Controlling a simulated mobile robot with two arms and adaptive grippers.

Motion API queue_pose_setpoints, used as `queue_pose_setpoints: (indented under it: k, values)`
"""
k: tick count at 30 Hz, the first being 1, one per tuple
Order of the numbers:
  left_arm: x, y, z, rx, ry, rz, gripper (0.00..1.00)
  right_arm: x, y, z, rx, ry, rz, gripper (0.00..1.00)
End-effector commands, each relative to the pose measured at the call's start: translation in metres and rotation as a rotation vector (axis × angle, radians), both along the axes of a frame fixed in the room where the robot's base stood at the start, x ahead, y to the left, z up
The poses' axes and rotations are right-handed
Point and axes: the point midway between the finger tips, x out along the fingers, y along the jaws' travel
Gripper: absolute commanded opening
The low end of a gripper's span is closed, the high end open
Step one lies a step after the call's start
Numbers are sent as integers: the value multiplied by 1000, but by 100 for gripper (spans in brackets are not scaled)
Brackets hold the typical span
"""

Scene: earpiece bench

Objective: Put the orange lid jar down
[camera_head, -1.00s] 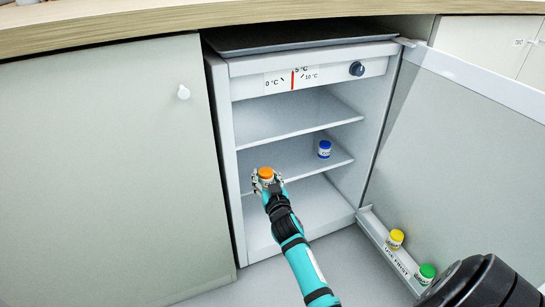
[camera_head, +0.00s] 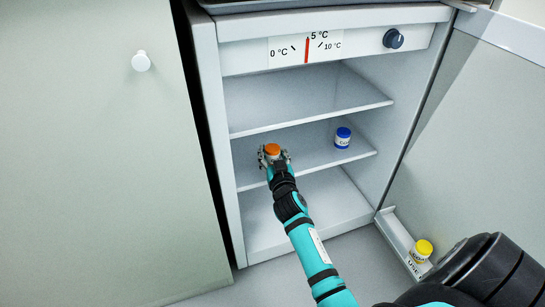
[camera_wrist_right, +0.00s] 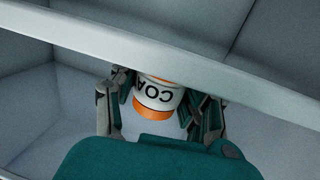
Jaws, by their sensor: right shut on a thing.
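The orange lid jar (camera_head: 272,150) is white with an orange lid and stands upright in my right gripper (camera_head: 274,158). In the right wrist view the jar (camera_wrist_right: 158,96) shows black letters, and the fingers of the right gripper (camera_wrist_right: 160,100) are shut on its sides. The gripper holds it at the left front of the fridge's middle shelf (camera_head: 310,157). Whether the jar's base touches the shelf is hidden. My left gripper is not in view.
A blue lid jar (camera_head: 342,138) stands on the same shelf to the right. The upper shelf (camera_head: 300,103) is empty. The open fridge door (camera_head: 480,150) is at the right, with a yellow lid jar (camera_head: 423,250) in its rack. The shelf between the two jars is clear.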

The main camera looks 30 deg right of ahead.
Motion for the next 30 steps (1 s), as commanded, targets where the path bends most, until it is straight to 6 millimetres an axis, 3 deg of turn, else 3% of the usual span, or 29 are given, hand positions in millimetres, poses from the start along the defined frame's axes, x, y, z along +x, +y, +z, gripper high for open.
queue_pose_setpoints:
  k: [11, 12, 18, 30]
  values:
    - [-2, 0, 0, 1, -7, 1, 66, 0, 1, -3, 0, -2, 1, 0]
    - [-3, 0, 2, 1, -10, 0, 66, 0, 1, -3, 1, -1, 1, 43]
    - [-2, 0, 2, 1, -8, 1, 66, 0, 1, -2, 1, -1, 1, 68]
    - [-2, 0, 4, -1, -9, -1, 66, 0, 0, 1, 0, 0, 1, 68]
